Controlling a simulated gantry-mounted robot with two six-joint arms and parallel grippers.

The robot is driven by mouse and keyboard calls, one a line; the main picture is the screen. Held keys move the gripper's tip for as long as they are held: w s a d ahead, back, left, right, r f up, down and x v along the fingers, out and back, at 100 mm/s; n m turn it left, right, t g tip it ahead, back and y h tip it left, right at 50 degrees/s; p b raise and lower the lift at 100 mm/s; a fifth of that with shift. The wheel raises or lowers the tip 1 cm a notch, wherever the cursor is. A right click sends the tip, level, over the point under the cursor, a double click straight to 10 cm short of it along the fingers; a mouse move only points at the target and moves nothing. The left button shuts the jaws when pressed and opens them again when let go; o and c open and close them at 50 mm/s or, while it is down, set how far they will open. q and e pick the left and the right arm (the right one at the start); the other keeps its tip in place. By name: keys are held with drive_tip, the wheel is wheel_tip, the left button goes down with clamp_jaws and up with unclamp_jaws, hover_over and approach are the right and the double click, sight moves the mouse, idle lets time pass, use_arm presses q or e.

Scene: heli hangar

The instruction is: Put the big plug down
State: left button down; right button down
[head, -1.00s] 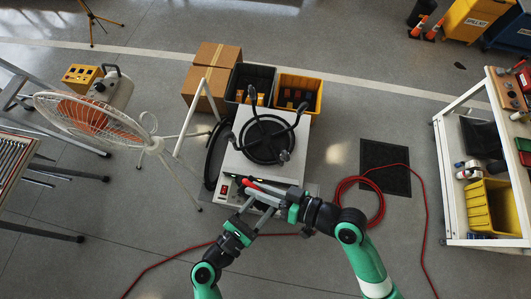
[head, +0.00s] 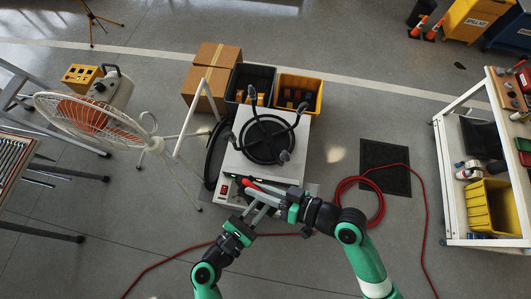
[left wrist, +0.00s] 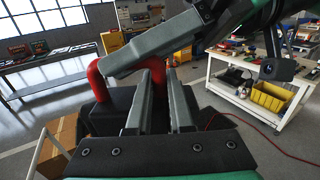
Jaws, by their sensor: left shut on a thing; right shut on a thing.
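The big plug shows as a red handle (head: 264,188) at the front edge of the white ground power cart (head: 228,196) in the head view. In the left wrist view, the red handle (left wrist: 97,82) bends over a dark block (left wrist: 108,108), which looks like the plug body. My left gripper (head: 261,208) is shut on the handle; its fingers close around the red part in the left wrist view (left wrist: 157,82). My right gripper (head: 255,188) comes in from the right and is also shut on the handle, its grey finger crossing in front. The grippers hide much of the plug.
A black round holder with several arms (head: 266,140) sits on the cart top. Black (head: 238,92) and yellow (head: 313,84) bins stand behind it. A fan (head: 90,118) is at left. A red cable (head: 378,213) coils on the floor at right.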

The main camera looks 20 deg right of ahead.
idle(0.5)
drive_tip(key=c, duration=0.7)
unclamp_jaws()
drive_tip(key=shift+w+d+r, duration=0.1)
drive_tip(key=shift+w+r, duration=0.2)
drive_tip(key=shift+r, duration=0.05)
drive_tip(key=w+d+r+n+t+h, duration=0.1)
drive_tip(key=w+d+r+t, duration=0.2)
drive_tip(key=r, duration=0.6)
drive_tip(key=w+d+r+t, duration=0.1)
drive_tip(key=w+r+t, duration=0.1)
drive_tip(key=w+r, duration=0.5)
drive_tip(key=w+d+r+n+t+h, duration=0.1)
drive_tip(key=w+d+r+t, duration=0.15)
drive_tip(key=r, duration=0.85)
drive_tip(key=s+d+r+t+h, duration=0.1)
drive_tip(key=s+d+r+t, duration=0.1)
drive_tip(key=r, duration=0.6)
drive_tip(key=s+d+r+m+t+h, duration=0.1)
drive_tip(key=s+d+r+t+h, duration=0.1)
drive_tip(key=r, duration=0.7)
drive_tip(key=s+d+r+m+t+h, duration=0.1)
drive_tip(key=s+r+t, duration=0.3)
drive_tip(key=r, duration=0.5)
drive_tip(key=shift+s+d+r+t+h, duration=0.15)
drive_tip(key=shift+d+t+h, duration=0.3)
drive_tip(key=shift+d+h, duration=0.15)
